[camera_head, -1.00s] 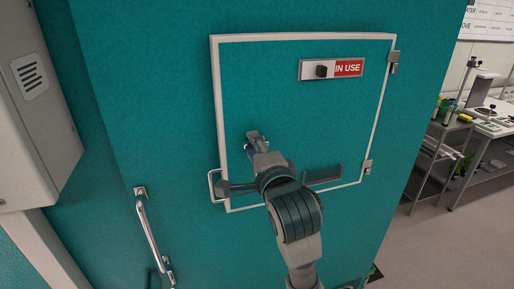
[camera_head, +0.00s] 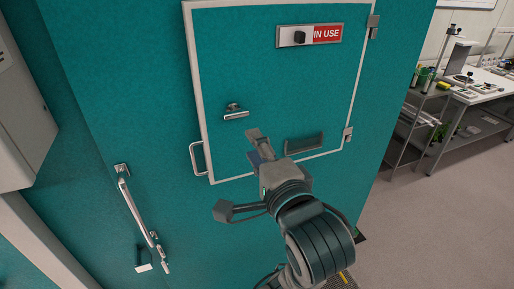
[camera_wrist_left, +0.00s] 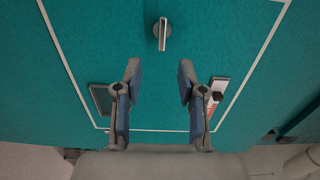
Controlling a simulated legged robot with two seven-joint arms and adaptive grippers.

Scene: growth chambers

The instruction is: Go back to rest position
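My left gripper (camera_head: 256,144) is in front of the white-framed teal hatch (camera_head: 272,75), below and right of its small metal latch handle (camera_head: 236,114). In the left wrist view, the gripper's two fingers (camera_wrist_left: 158,78) are spread with nothing between them. The latch handle also shows there, ahead of and apart from the fingertips (camera_wrist_left: 162,34). The hatch looks shut in the head view. My right gripper is not in view.
A red and white "IN USE" slider (camera_head: 310,35) sits high on the hatch. A loop handle (camera_head: 197,158) is at its left edge, and a long handle (camera_head: 136,208) is on the teal wall at lower left. A shelf and bench (camera_head: 465,95) stand right; floor before them is open.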

